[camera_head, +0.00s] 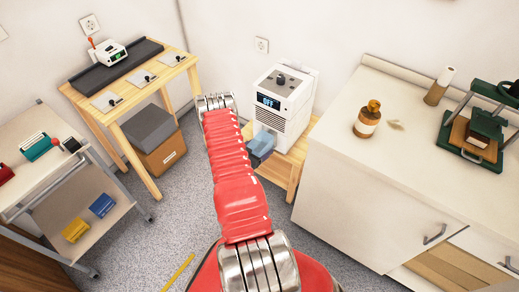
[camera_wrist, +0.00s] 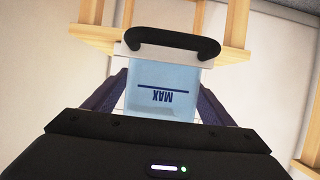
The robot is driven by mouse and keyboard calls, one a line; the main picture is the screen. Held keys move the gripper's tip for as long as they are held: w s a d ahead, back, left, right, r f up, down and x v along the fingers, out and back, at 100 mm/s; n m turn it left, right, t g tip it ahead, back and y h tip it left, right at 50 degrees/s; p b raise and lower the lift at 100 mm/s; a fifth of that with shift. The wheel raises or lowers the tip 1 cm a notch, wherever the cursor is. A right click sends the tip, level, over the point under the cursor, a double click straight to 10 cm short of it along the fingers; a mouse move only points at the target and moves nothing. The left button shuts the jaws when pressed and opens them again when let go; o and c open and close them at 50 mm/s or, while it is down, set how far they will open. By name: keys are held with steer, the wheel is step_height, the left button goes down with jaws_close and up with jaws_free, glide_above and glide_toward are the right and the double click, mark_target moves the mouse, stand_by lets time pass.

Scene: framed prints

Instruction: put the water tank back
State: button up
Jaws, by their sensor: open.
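The water tank (camera_wrist: 160,88) is pale blue and see-through, with a dark line, an upside-down MAX mark and a black handle (camera_wrist: 172,43). In the head view the tank (camera_head: 262,143) shows low at the front of a white dehumidifier (camera_head: 284,98) whose display reads OFF. I cannot tell how far it sits inside. My gripper (camera_wrist: 161,97) is open, with one dark finger on each side of the tank; contact is not clear. In the head view my red arm hides most of the gripper.
The dehumidifier stands on a low wooden stand (camera_head: 279,172). A white counter (camera_head: 350,180) with a brown bottle (camera_head: 367,120) and a green press (camera_head: 480,135) is close on the right. A wooden bench (camera_head: 150,95), a grey-lidded box (camera_head: 160,150) and a cart (camera_head: 60,180) stand left.

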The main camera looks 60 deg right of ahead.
steer(key=v, duration=1.1)
steer(key=shift+a, duration=0.35)
steer(key=shift+w, duration=0.15)
